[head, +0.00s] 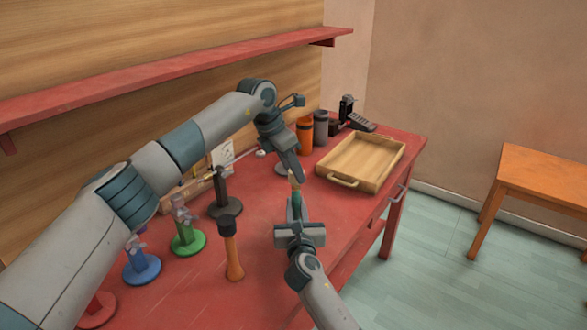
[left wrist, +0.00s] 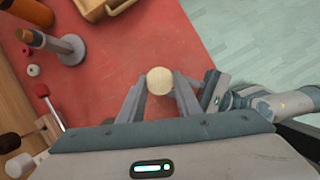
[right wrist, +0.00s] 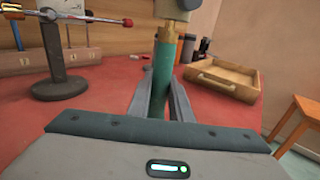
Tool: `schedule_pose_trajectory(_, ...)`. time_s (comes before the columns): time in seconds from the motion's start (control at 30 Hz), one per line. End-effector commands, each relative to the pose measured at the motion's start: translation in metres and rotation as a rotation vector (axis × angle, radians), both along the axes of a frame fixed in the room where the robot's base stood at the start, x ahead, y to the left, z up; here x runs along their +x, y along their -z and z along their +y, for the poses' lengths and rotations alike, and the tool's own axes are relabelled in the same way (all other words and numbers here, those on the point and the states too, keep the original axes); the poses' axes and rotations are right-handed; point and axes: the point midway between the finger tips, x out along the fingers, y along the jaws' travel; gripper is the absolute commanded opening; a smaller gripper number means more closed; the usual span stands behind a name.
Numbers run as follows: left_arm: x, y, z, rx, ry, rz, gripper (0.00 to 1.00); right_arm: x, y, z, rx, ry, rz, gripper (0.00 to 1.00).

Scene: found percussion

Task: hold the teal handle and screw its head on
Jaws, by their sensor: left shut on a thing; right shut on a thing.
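The teal handle (right wrist: 163,65) stands upright between the fingers of my right gripper (right wrist: 161,90), which is shut on it. In the head view the teal handle (head: 296,198) shows only as a sliver. A tan piece (right wrist: 169,33) tops the handle in the right wrist view. A round cream head (left wrist: 160,80) sits between the fingers of my left gripper (left wrist: 160,87), which is shut on it, above the right gripper. The left gripper hides most of the head in the head view, and I cannot tell how tightly head and handle are joined.
A wooden tray (head: 361,161) lies at the table's right end, with orange (head: 305,134) and grey (head: 321,128) cylinders behind it. An orange mallet (head: 232,255), a dark stand (head: 225,207), a green stand (head: 187,240) and a blue stand (head: 142,268) are at left. A red shelf (head: 170,73) runs above.

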Motion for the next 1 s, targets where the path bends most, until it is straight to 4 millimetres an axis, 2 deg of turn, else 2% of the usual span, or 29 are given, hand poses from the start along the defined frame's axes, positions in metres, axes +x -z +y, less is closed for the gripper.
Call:
schedule_pose_trajectory(0.6,0.0006,0.0074,0.0004,0.002,0.023,0.001,0.09,-0.0001,0.0006,0.0,0.0,0.0,0.001,0.0)
schedule_pose_trajectory(0.77,0.0017,0.0078,0.0011,0.007,0.133,0.006,0.09,-0.0001,0.0006,0.0,0.0,0.0,0.001,0.0)
schedule_pose_trajectory(1.0,0.0046,0.0077,0.0012,0.007,0.384,0.007,0.09,-0.0001,0.0006,-0.0001,-0.001,0.0,0.001,0.0)
